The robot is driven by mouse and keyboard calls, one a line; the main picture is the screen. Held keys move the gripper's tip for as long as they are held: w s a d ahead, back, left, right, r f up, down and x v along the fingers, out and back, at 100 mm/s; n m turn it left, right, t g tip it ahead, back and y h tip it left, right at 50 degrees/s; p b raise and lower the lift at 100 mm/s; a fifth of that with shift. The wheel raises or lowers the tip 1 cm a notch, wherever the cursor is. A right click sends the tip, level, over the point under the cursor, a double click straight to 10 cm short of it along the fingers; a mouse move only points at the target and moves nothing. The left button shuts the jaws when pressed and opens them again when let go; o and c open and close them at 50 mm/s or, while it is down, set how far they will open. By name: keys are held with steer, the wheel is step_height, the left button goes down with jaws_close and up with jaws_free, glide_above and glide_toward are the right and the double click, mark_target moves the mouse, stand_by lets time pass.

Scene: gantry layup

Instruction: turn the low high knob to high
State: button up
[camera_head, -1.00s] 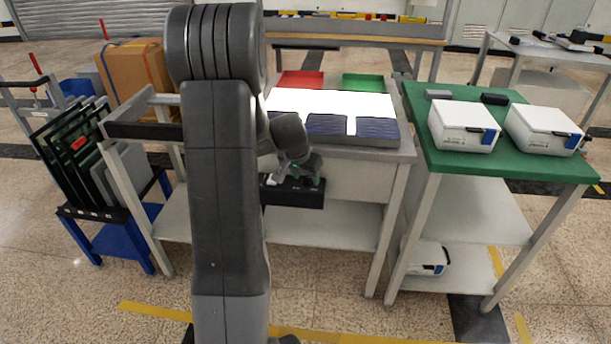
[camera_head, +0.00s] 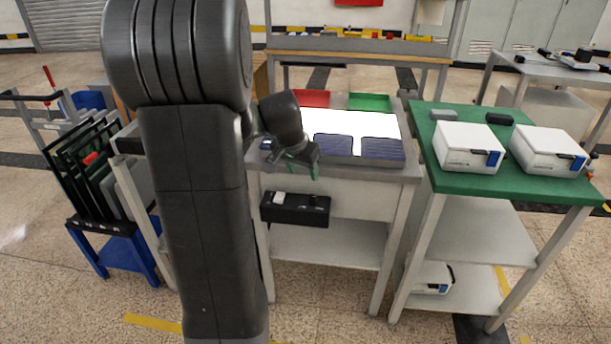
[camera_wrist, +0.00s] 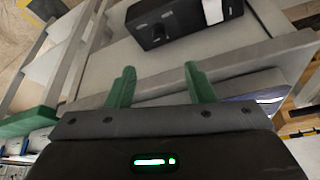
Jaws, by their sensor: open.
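A black control box (camera_head: 295,209) is fixed to the front of the light table, below its top. It has a white rocker-like part (camera_head: 279,198) at its left and small dark controls at its right. In the wrist view the box (camera_wrist: 186,24) is at the top, upside down, with the white part (camera_wrist: 213,11) to the right. A dark knob (camera_wrist: 158,33) shows on its face; its setting and labels are too small to read. My gripper (camera_head: 302,173) is above the box, apart from it. Its green fingers (camera_wrist: 159,80) are spread and empty.
The light table carries a bright panel (camera_head: 355,122), dark blue sheets (camera_head: 383,149), and red and green trays (camera_head: 368,102). A green-topped table (camera_head: 465,183) with white boxes stands at right. A blue rack (camera_head: 125,253) holds panels at left.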

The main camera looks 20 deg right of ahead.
mark_target(312, 196)
steer(key=shift+r, duration=0.25)
steer(key=s+d+n+t+y+b, duration=0.2)
steer(key=d+n+y+b, duration=0.15)
steer(key=n+b, duration=0.5)
steer(key=shift+n+h, duration=0.25)
steer(key=b+x, duration=0.1)
steer(key=x, duration=0.8)
steer(key=b+x, duration=0.1)
steer(key=x, duration=0.3)
steer(key=shift+s+d+f+b, duration=0.15)
steer(key=shift+s+f+b, duration=0.05)
steer(key=shift+f+b, duration=0.2)
steer(key=c, duration=1)
